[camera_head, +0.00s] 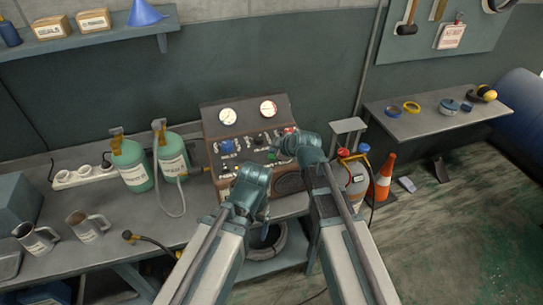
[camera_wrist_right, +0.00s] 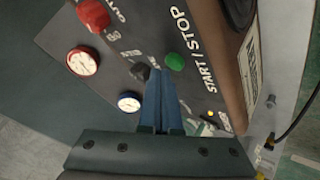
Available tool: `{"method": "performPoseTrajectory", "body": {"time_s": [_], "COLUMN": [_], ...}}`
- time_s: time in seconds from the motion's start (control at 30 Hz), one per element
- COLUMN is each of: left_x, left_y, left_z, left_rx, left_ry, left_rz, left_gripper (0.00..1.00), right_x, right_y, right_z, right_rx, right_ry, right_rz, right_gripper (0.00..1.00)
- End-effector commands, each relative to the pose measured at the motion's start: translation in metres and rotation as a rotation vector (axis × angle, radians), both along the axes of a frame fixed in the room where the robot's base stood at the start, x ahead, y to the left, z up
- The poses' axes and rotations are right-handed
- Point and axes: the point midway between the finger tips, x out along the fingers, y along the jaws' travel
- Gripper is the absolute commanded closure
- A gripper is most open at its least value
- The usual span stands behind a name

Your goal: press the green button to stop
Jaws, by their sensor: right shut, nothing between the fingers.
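The green button (camera_wrist_right: 175,62) sits on the dark panel beside the printed words START/STOP in the right wrist view. It also shows as a small green spot in the head view (camera_head: 272,156). My right gripper (camera_wrist_right: 161,72) is shut and empty, its blue fingers pointing at the panel. Its tips appear just beside the green button, between it and a black knob (camera_wrist_right: 141,71); I cannot tell whether they touch the panel. My left arm's wrist (camera_head: 250,185) is in front of the machine (camera_head: 210,122); its fingers are not clear.
A red knob (camera_wrist_right: 93,14) and gauges (camera_wrist_right: 83,61) are also on the panel. Green cylinders (camera_head: 132,165) stand left of the machine on the bench. Mugs (camera_head: 85,228) stand farther left.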

Motion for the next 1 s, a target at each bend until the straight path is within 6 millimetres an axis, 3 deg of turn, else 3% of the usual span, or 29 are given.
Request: {"method": "performPoseTrajectory", "body": {"time_s": [1.0], "left_x": [0.0], "left_y": [0.0], "left_z": [-0.0088], "left_rx": [0.0], "left_ry": [0.0], "left_rz": [0.0], "left_gripper": [0.12], "right_x": [-0.0001], "right_y": [0.0], "right_z": [-0.0088], "right_rx": [0.0], "right_ry": [0.0], "right_rz": [0.0], "right_gripper": [1.0]}}
